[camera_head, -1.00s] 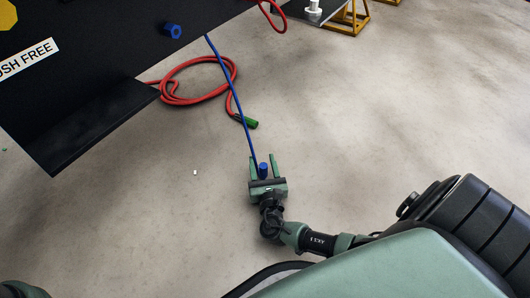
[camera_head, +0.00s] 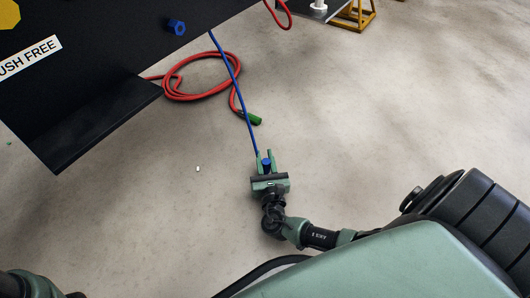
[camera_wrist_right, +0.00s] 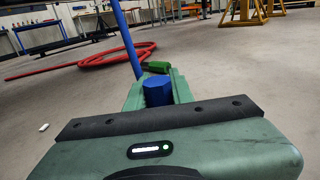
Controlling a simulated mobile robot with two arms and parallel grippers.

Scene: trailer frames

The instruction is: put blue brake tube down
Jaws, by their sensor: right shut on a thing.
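The blue brake tube (camera_head: 235,92) hangs from the dark trailer frame and runs down to my right gripper (camera_head: 265,158). Its blue end fitting (camera_wrist_right: 158,91) sits between the fingers in the right wrist view. The right gripper is shut on this fitting and holds it above the floor. A blue socket (camera_head: 176,27) shows on the trailer's dark panel at the upper left, apart from the gripper. My left gripper is not visible; only a bit of what seems to be my left arm shows at the lower left corner of the head view.
A red hose (camera_head: 200,92) lies coiled on the floor beyond the gripper, with a green end fitting (camera_head: 251,118). The dark trailer panel (camera_head: 90,110) overhangs at left. A yellow stand (camera_head: 358,15) is at the top right. Concrete floor around the gripper is mostly clear.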

